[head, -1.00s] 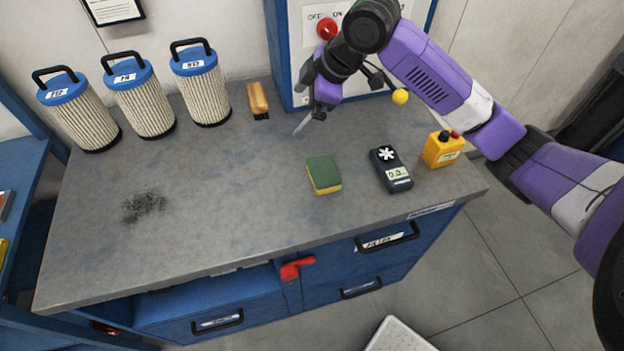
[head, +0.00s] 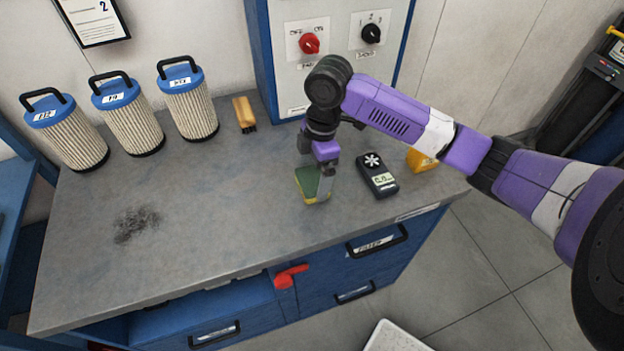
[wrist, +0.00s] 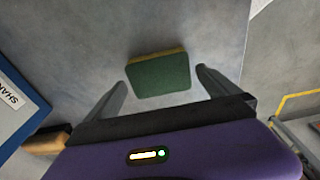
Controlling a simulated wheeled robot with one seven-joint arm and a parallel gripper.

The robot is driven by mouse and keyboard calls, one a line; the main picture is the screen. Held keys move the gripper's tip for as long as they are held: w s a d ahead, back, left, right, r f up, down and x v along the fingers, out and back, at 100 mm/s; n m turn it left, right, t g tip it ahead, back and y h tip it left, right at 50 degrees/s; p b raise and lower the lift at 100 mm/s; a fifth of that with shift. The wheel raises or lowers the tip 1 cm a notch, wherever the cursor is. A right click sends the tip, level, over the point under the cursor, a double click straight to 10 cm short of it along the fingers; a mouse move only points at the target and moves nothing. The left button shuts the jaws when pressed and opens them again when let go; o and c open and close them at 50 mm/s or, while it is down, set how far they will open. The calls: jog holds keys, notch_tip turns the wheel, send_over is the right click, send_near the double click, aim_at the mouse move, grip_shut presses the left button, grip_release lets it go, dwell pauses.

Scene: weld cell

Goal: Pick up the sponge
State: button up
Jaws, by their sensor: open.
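The sponge (head: 309,184), green on top with a yellow layer below, lies on the grey bench top (head: 215,215). In the head view my gripper (head: 318,190) points down at the sponge and hides part of it. In the wrist view the sponge (wrist: 160,75) shows ahead of and between the two spread fingers of my gripper (wrist: 160,85). The gripper is open and holds nothing. I cannot tell whether a finger touches the sponge.
A dark handheld meter (head: 377,175) lies just right of the sponge, with a yellow box (head: 420,160) beyond it. A brush (head: 244,114) and several filter cartridges (head: 188,105) stand at the back. The bench's left-middle is clear apart from a dark smudge (head: 136,224).

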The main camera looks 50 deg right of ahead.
aim_at(313, 179)
jog(key=shift+f, duration=0.6)
jog(key=c, duration=1.1)
jog(key=shift+c, duration=0.2)
jog(key=shift+r, duration=0.1)
notch_tip(313, 179, up, 20)
jog(key=b, duration=0.1)
